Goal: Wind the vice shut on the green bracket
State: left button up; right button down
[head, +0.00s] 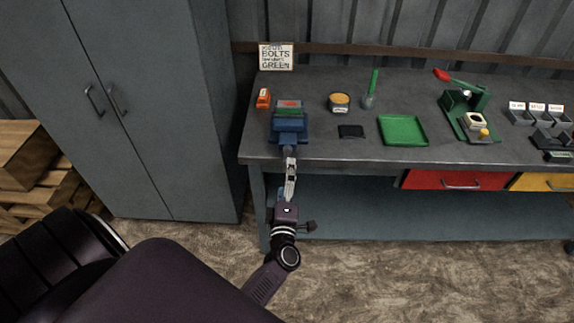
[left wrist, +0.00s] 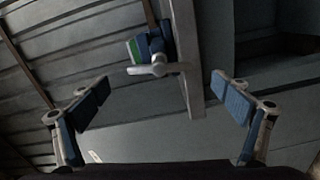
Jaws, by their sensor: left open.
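The blue vice (head: 290,129) stands at the left front of the workbench. The green bracket (head: 289,112) sits at the top of the vice; whether the jaws touch it is too small to tell. In the left wrist view the vice (left wrist: 156,44) shows with a green strip of the bracket (left wrist: 133,49) and a grey handle (left wrist: 155,70) at its front. My left gripper (head: 291,172) is below and in front of the vice at the bench edge. In the left wrist view its fingers (left wrist: 160,84) are wide apart and empty, with the handle ahead between them. My right gripper is not in view.
Near the vice on the bench (head: 350,85) are an orange item (head: 263,98), a round tin (head: 339,103), a black pad (head: 351,132) and a green tray (head: 403,131). A green press (head: 466,115) stands further right. A grey cabinet (head: 160,120) is at left.

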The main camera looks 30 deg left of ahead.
pick_arm(q)
jog(key=v, duration=0.5)
jog(key=shift+s+d, duration=0.1)
dwell(0.7)
jog(key=s+d+f+m+g+h+b, duration=0.1)
jog(key=s+d+f+m+g+h, duration=0.25)
jog(key=f, duration=0.65)
jog(key=s+d+f+m+h, duration=0.3)
jog(key=s+d+f+m, duration=0.15)
jog(key=f+m, duration=0.35)
jog(key=s+d+f+m+g+h+b, duration=0.1)
jog(key=s+d+f+m+h, duration=0.3)
jog(key=f, duration=0.7)
jog(key=s+a+f+m+g, duration=0.1)
jog(key=s+f+m+g, duration=0.2)
jog(key=s+f, duration=0.3)
jog(key=s+a+f+m+g+y, duration=0.1)
jog(key=s+f+m+g, duration=0.2)
jog(key=s, duration=1.1)
jog(key=s+a+f+m+g+b, duration=0.1)
jog(key=s+a+f+m+g, duration=0.1)
jog(key=s+f, duration=0.6)
jog(key=shift+s+f+m+g, duration=0.35)
jog(key=shift+s+m+g, duration=0.2)
jog(key=shift+s+g, duration=0.55)
jog(key=shift+s, duration=0.1)
